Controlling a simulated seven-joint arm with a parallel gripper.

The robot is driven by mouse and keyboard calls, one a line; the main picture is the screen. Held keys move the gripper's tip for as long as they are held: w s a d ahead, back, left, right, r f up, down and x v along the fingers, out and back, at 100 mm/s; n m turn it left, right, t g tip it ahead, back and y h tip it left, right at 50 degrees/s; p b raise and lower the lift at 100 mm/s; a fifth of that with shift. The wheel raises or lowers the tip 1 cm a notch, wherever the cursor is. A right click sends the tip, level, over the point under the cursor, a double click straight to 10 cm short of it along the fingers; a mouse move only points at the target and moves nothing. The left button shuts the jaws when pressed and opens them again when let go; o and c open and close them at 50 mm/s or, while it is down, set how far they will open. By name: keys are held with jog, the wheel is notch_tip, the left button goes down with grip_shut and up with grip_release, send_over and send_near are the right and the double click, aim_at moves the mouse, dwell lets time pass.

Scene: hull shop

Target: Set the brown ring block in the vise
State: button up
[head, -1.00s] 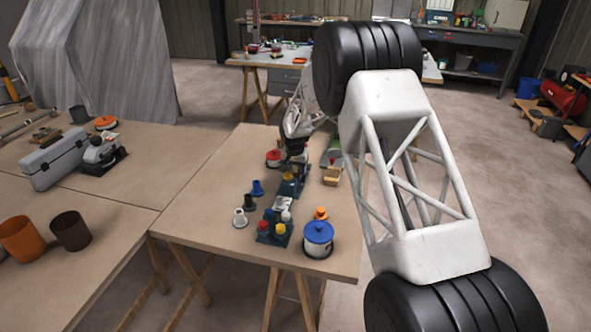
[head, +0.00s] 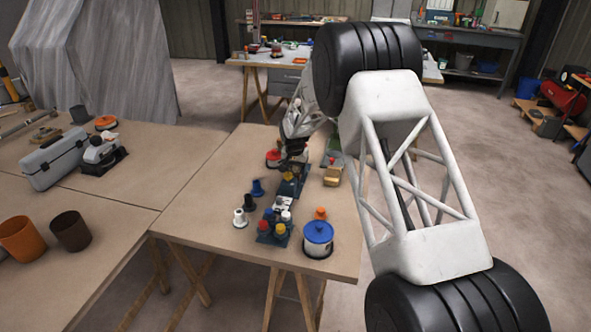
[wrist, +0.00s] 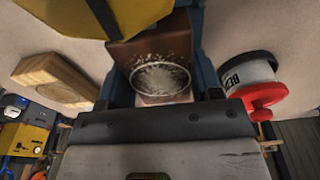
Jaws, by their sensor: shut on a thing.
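The brown ring block (wrist: 179,44) shows in the wrist view as a brown face with a round, speckled pale patch. It lies between the blue sides of the vise (wrist: 201,62), close in front of the camera. In the head view the vise (head: 291,186) stands on the near table, and my gripper (head: 292,162) is right above it. My gripper is shut on the block; the fingertips are hard to make out. Whether the block rests on the vise bed cannot be told. A yellow part (wrist: 140,14) covers the top of the block in the wrist view.
A wooden block (wrist: 52,78) lies left of the vise in the wrist view, and a white tub with a red part (wrist: 250,88) lies right.

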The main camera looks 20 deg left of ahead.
aim_at(295, 170)
jog(key=shift+f, duration=0.55)
jog(key=o, duration=0.7)
jog(key=shift+r, duration=0.1)
jog(key=shift+s+r, duration=0.2)
jog(key=shift+r, duration=1.55)
jog(key=shift+s+r, duration=0.25)
jog(key=shift+r, duration=1.55)
jog(key=shift+s+r, duration=0.2)
jog(key=shift+r, duration=1.55)
jog(key=shift+d+r, duration=0.1)
jog(key=shift+r, duration=0.05)
